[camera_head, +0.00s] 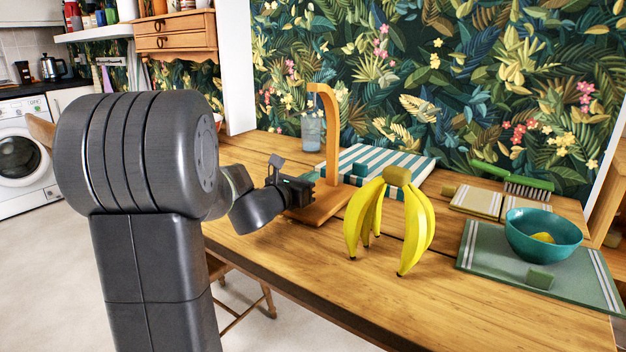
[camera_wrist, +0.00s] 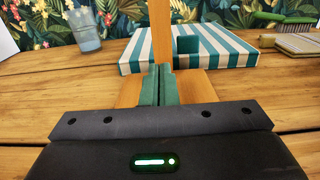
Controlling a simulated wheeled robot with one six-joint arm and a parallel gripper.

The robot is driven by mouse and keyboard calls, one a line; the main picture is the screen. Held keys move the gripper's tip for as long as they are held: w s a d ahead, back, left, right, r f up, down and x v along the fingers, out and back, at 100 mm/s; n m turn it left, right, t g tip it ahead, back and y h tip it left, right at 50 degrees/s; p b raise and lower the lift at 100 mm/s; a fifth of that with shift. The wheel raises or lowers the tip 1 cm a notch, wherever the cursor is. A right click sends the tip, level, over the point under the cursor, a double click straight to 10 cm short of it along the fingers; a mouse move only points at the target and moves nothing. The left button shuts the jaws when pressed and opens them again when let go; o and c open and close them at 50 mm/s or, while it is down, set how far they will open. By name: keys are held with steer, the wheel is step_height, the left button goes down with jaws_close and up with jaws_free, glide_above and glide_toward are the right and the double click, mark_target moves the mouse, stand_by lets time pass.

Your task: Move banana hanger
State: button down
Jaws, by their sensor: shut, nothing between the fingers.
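The wooden banana hanger (camera_head: 332,150) stands upright on the table, with a curved top and a flat base (camera_head: 322,208). Its post (camera_wrist: 161,32) rises straight ahead in the wrist view. My gripper (camera_head: 310,185) is low beside the post, over the base. Its green fingers (camera_wrist: 157,84) are shut together with nothing between them and point at the post. I cannot tell whether they touch it. A bunch of yellow bananas (camera_head: 412,228) stands on the table right of the hanger, not hanging on it.
A blue-and-white striped flat item (camera_head: 402,165) with a green cube (camera_wrist: 187,44) on it lies behind the hanger. A glass (camera_head: 311,133) stands behind left. At right are a teal bowl (camera_head: 545,246) on a green placemat (camera_head: 484,250) and a green brush (camera_head: 515,177). The front table is clear.

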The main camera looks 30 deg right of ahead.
steer(key=shift+s+a, duration=0.2)
steer(key=shift+a, duration=0.25)
glide_above(290, 218)
steer(key=shift+a+p, duration=0.1)
steer(key=shift+p, duration=0.35)
